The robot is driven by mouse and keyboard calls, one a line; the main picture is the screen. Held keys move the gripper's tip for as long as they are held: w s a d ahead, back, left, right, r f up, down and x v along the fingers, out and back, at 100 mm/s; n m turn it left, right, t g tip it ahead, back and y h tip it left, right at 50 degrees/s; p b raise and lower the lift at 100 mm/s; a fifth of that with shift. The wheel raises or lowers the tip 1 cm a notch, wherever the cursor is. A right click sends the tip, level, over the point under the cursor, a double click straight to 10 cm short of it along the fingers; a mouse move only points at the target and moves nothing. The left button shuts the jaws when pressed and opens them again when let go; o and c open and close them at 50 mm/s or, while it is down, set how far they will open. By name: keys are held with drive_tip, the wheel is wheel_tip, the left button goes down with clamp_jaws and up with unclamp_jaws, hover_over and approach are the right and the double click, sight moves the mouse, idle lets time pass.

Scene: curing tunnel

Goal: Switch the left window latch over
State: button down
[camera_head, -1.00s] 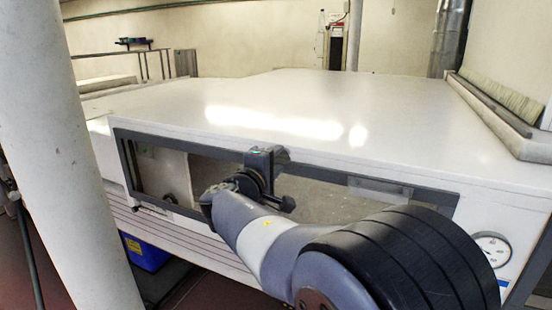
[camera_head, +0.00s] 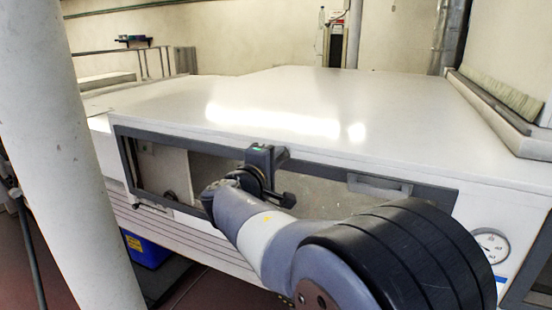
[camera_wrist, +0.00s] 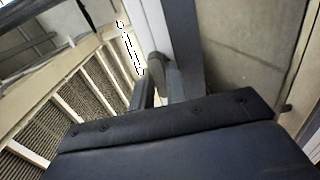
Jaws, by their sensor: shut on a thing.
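The window (camera_head: 320,195) is a long pane in a dark grey frame on the front of a white cabinet. My gripper (camera_wrist: 158,92) is at the frame in the wrist view, its dark body filling the lower part. Its fingers are shut on a small grey rounded lever, which looks like the latch (camera_wrist: 157,66), beside the dark frame bar (camera_wrist: 182,45).
The cabinet's flat white top (camera_head: 290,100) is clear. A thick pale column (camera_head: 65,150) stands at the left. A grey handle (camera_head: 380,186) and a round gauge (camera_head: 491,243) are on the right. A blue box (camera_head: 145,250) lies low behind the column.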

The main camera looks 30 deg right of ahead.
drive_tip(key=shift+n+p, duration=2.55)
drive_tip(key=shift+n, duration=6.45)
drive_tip(key=c, duration=1.4)
unclamp_jaws()
drive_tip(key=shift+a, duration=0.1)
drive_tip(key=b+v, duration=0.2)
drive_tip(key=v, duration=0.8)
drive_tip(key=shift+s+a, duration=0.2)
drive_tip(key=shift+s, duration=0.1)
